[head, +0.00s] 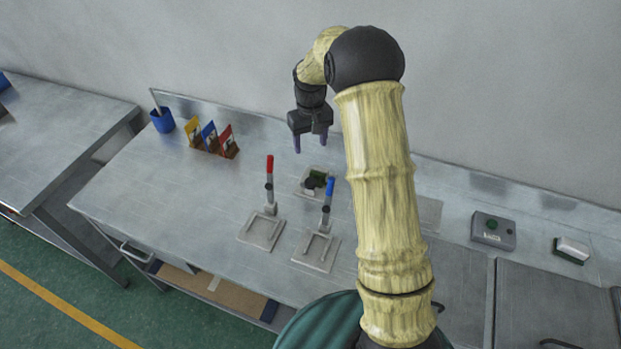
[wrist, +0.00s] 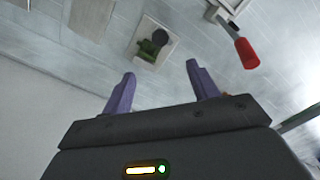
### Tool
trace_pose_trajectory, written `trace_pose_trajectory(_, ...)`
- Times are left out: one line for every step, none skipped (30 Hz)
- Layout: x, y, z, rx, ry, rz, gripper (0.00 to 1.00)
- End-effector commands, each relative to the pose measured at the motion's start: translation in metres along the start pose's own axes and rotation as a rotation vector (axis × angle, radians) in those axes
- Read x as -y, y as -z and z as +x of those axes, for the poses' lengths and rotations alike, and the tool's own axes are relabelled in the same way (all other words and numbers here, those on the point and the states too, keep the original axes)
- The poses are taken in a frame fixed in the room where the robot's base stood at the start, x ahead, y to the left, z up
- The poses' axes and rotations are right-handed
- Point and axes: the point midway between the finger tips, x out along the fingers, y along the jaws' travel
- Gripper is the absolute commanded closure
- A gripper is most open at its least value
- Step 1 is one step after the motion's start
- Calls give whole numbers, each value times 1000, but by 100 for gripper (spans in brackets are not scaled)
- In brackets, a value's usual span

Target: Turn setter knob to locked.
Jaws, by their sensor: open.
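The setter knob appears to be the dark round knob (head: 312,181) on a green block (head: 319,176), set on a light plate behind the two levers. In the wrist view the green block (wrist: 147,46) and dark knob (wrist: 160,37) show beyond the fingertips, near the top centre. Whether it is locked cannot be told. My gripper (head: 310,146) is open and empty, above the bench and behind the knob. Its two purple fingers (wrist: 160,82) point toward the plate with a clear gap, touching nothing.
A red-handled lever (head: 269,180) and a blue-handled lever (head: 329,200) stand upright in front of the knob. The red handle (wrist: 246,53) is right of my fingers in the wrist view. Coloured cards (head: 208,138) and a blue cup (head: 162,120) are left; a grey button box (head: 493,230) is right.

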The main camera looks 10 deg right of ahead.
Motion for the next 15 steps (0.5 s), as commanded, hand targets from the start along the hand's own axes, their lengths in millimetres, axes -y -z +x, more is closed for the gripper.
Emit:
trace_pose_trajectory(0, -1, 6, 3, 0, 0, 41)
trace_pose_trajectory(0, -1, 10, 4, 1, 0, 41)
trace_pose_trajectory(0, -1, 16, 4, 1, 0, 41)
trace_pose_trajectory(0, -1, 21, 4, 1, 0, 41)
trace_pose_trajectory(0, -1, 26, 4, 1, 0, 41)
trace_pose_trajectory(0, -1, 33, 5, 1, -1, 41)
trace_pose_trajectory(0, -1, 38, 5, 1, -1, 41)
trace_pose_trajectory(0, -1, 44, 5, 1, -1, 41)
trace_pose_trajectory(0, -1, 51, 5, 1, -1, 41)
trace_pose_trajectory(0, -1, 56, 4, 1, -1, 41)
trace_pose_trajectory(0, -1, 62, 5, 1, -1, 41)
trace_pose_trajectory(0, -1, 68, 4, 1, -1, 41)
trace_pose_trajectory(1, -1, 74, 5, 1, -1, 41)
trace_pose_trajectory(0, -1, 79, 4, 1, -1, 41)
trace_pose_trajectory(0, -1, 85, 4, 1, -1, 41)
